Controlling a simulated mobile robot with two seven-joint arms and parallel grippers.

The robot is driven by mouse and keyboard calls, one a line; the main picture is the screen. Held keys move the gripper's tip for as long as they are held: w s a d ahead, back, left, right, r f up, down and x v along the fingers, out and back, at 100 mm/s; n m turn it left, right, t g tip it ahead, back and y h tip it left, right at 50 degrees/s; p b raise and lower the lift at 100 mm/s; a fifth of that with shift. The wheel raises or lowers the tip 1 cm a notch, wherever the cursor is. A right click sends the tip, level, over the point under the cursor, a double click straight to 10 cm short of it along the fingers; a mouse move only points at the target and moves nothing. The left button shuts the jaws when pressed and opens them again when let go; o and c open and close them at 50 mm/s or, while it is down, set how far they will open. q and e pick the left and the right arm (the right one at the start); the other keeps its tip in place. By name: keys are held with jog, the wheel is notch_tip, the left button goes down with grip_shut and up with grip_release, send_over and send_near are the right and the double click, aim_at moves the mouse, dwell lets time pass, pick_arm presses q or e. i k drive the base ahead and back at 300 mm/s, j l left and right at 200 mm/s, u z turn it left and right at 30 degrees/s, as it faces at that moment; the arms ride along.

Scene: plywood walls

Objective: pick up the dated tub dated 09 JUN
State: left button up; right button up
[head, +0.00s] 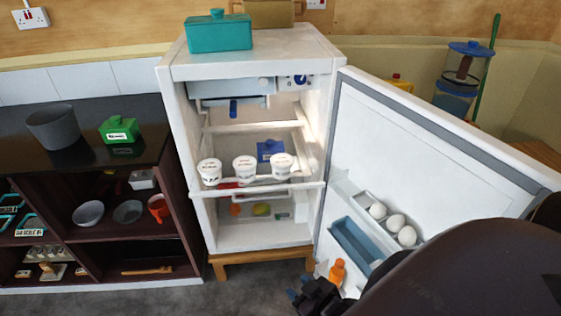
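Three white tubs with small printed marks stand in a row on the middle shelf of the open fridge: a left tub (210,173), a middle tub (245,170) and a right tub (282,167). Their dates are too small to read, so I cannot tell which one is 09 JUN. My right gripper (298,288) is low at the bottom of the picture, below and in front of the fridge, apart from the tubs. Its two blue-tipped fingers look apart, with nothing between them. My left gripper is not in view.
The fridge door (420,150) stands open to the right, with eggs (396,222) and an orange bottle (337,271) in its racks. A blue box (270,150) sits behind the tubs. A teal box (218,32) is on top. A dark shelf unit (120,235) stands left.

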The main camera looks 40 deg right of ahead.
aim_at(209, 168)
jog(key=z, duration=0.35)
jog(key=i+j+z, duration=0.15)
jog(key=z, duration=0.15)
jog(key=j+z, duration=0.1)
jog(key=z, duration=0.25)
jog(key=i+j+z, duration=0.25)
jog(key=j, duration=0.15)
jog(key=j+z, duration=0.35)
jog(key=j, duration=0.4)
jog(key=i+j+z, duration=0.1)
jog(key=j, duration=0.35)
